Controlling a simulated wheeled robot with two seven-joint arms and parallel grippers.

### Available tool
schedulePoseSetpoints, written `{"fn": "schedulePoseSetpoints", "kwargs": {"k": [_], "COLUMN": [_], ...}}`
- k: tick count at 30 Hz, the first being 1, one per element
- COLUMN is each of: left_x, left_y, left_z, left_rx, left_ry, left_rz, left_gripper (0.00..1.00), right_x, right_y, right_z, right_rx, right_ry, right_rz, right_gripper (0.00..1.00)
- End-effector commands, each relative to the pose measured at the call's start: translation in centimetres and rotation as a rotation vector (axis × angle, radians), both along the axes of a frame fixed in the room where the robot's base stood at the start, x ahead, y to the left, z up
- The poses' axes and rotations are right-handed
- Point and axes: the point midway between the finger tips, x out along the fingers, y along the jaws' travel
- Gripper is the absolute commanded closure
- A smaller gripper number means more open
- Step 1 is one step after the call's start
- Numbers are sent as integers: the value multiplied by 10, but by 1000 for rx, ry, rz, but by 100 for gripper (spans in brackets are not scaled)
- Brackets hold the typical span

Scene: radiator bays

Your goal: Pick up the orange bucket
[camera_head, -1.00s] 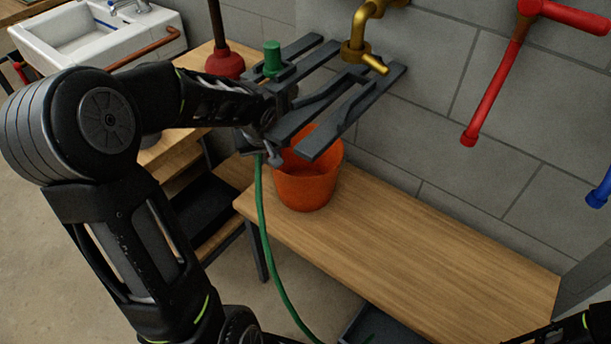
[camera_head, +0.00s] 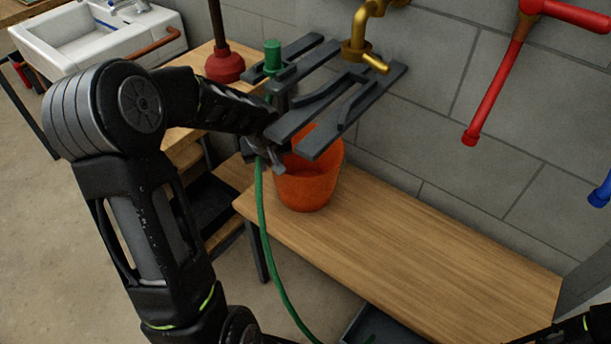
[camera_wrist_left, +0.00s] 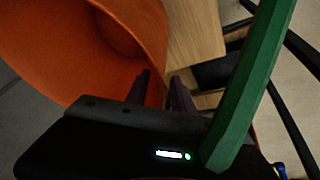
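The orange bucket (camera_head: 308,188) stands upright on the wooden bench, under the brass tap and partly hidden by the dark slatted rack. My left gripper (camera_head: 272,158) is at the left side of its rim, its fingertips mostly hidden in the head view. In the left wrist view, the two dark fingers (camera_wrist_left: 160,76) stand apart with the edge of the bucket's wall (camera_wrist_left: 122,72) between them. One finger lies over the inside of the bucket, the other outside. They do not look closed on the wall.
The dark rack (camera_head: 325,118) sits just above the bucket, below the brass tap (camera_head: 360,45). A green hose (camera_head: 262,215) hangs close beside my left gripper. A red plunger (camera_head: 224,64) stands on the wooden table behind. The bench (camera_head: 420,262) is clear to the right.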

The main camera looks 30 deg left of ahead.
Motion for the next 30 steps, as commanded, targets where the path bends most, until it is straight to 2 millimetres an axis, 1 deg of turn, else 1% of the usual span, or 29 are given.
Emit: {"fn": "schedulePoseSetpoints", "kwargs": {"k": [12,21,23,30], "left_x": [0,0,0,-1], "left_y": [0,0,0,0], "left_z": [0,0,0,0], "left_rx": [0,0,0,0], "left_ry": [1,1,1,1], "left_rz": [-1,-1,-1,0], "left_gripper": [71,96,100,100], "right_x": [0,0,0,0], "right_y": [0,0,0,0], "right_z": [0,0,0,0], "right_rx": [0,0,0,0], "right_ry": [0,0,0,0], "right_rz": [0,0,0,0], "right_gripper": [64,64,64,64]}}
